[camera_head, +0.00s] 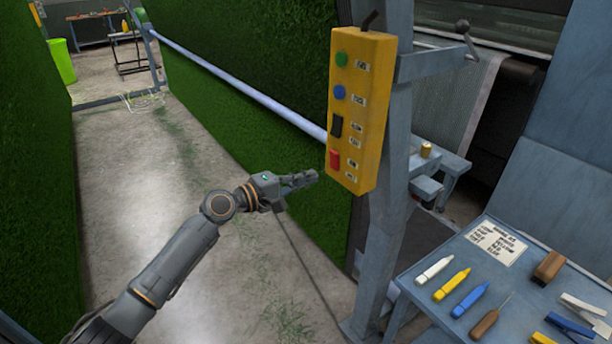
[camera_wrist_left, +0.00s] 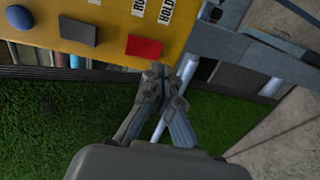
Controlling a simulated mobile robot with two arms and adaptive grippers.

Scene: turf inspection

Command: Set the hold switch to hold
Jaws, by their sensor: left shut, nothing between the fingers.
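A yellow control box (camera_head: 362,110) hangs on a grey post. From top to bottom it carries a green button (camera_head: 341,59), a blue button (camera_head: 339,92), a black switch (camera_head: 336,126) and a red switch (camera_head: 334,160), with small labels beside them. In the left wrist view the red switch (camera_wrist_left: 144,46) lies close to a label reading HOLD. My left gripper (camera_head: 314,177) is shut and empty, just left of and slightly below the red switch. In the wrist view its fingertips (camera_wrist_left: 168,72) are near the red switch; I cannot tell whether they touch.
A grey table (camera_head: 440,250) at the lower right holds several markers, tools and a label card (camera_head: 497,240). Green turf walls (camera_head: 235,60) line a concrete aisle (camera_head: 120,180). A pale horizontal bar (camera_head: 240,85) runs behind the box.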

